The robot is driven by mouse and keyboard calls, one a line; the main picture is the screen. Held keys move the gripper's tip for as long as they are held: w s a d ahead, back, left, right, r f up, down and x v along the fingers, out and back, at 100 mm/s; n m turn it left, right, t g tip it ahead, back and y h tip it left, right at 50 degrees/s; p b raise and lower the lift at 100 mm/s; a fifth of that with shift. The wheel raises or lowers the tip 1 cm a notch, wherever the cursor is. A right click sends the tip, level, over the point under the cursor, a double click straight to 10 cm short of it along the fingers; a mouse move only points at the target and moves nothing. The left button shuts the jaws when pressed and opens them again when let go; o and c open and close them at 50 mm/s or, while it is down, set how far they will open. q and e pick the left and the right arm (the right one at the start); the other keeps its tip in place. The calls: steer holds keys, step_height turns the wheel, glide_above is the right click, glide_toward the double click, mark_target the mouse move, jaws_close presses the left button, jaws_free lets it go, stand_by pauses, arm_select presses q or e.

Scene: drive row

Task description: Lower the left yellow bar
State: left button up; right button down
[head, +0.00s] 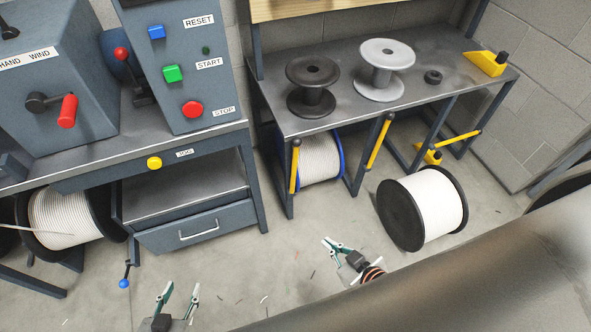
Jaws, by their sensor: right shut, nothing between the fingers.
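A second yellow bar (378,144) stands steeply tilted on the middle leg. A third yellow bar (457,138) lies nearly level between two legs at the right. My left gripper (181,288) is open and empty at the bottom edge, over the floor, well below and left of the left bar. My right gripper (329,244) is shut and empty over the floor, below and right of the left bar, apart from it.
A blue-rimmed spool (320,158) sits under the bench behind the left bar. A black-and-white spool (436,203) lies on the floor at the right. The control desk with a drawer (194,226) stands left. Floor between desk and spool is mostly clear, with small scraps.

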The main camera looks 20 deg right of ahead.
steer(key=w+f+n+t+b, duration=0.1)
steer(key=w+n+b, duration=0.1)
steer(key=w, duration=0.2)
steer(key=n+t+y+b, duration=0.4)
steer(key=n+y+b, duration=0.3)
steer(key=n+b, duration=0.85)
glide_toward(295, 162)
steer(key=s+a+r+n+p, duration=0.1)
steer(key=s+a+r+n, duration=0.1)
steer(key=s+a, duration=0.15)
steer(key=w+a, duration=0.1)
steer(key=w, duration=0.2)
steer(key=w+a+b, duration=0.1)
steer(key=w, duration=0.2)
steer(key=w+a, duration=0.1)
steer(key=w, duration=0.3)
steer(key=shift+r+b, duration=0.25)
steer(key=shift+b, duration=0.1)
arm_select(q)
steer(key=w+d+f+t+h, duration=0.1)
steer(key=w+d+f, duration=0.2)
steer(key=d, duration=0.2)
steer(key=shift+f, duration=0.25)
arm_select(e)
steer(key=shift+d+r, duration=0.1)
steer(key=shift+d, duration=0.2)
